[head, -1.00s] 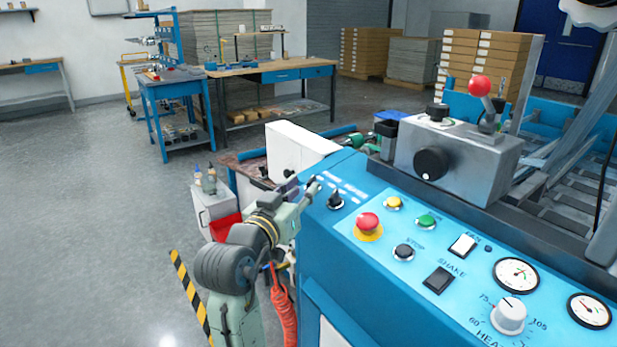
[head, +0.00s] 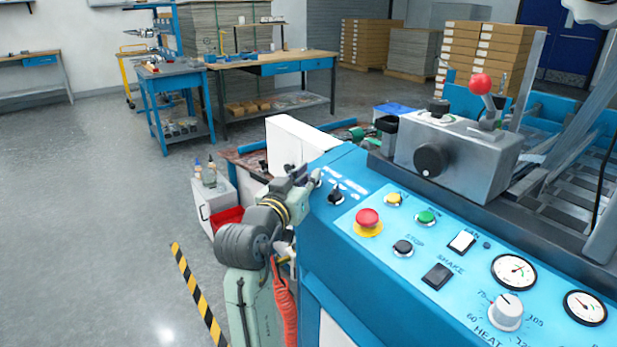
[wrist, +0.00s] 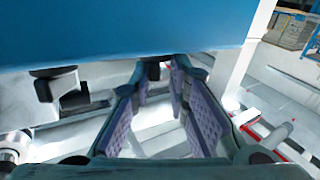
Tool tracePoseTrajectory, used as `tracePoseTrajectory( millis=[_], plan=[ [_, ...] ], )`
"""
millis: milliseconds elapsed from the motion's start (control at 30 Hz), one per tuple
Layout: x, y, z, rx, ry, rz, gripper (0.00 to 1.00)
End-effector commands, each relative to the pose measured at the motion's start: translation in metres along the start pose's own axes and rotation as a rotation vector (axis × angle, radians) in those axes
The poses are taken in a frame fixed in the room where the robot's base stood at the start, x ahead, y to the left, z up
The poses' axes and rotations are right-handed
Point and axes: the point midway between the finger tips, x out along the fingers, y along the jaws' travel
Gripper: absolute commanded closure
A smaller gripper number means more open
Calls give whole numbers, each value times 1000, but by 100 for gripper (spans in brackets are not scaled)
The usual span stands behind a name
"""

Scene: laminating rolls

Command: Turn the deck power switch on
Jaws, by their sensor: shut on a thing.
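The blue control panel (head: 352,215) fills the right front of the head view. My gripper (head: 308,180) is at its far left end, beside the printed white labels, which are too small to read. In the wrist view the purple-padded fingers (wrist: 158,82) close around a small dark knob (wrist: 153,70) just under the blue edge. I take this to be the deck power switch; its position, on or off, is hidden by the fingers. A black selector switch (head: 336,194) stands just right of my gripper, apart from it.
A red mushroom button (head: 367,218), yellow (head: 393,200) and green (head: 426,217) buttons, and a black stop button (head: 403,248) lie right of my gripper. A grey box with a red-topped lever (head: 481,85) stands behind. Open floor lies to the left.

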Motion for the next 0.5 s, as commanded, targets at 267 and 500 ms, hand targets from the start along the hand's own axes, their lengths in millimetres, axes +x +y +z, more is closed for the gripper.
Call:
tracePoseTrajectory(
  millis=[267,500],
  plan=[
    [1,6,1,0,-3,14,100],
    [1,7,2,3,-3,38,100]
  ],
)
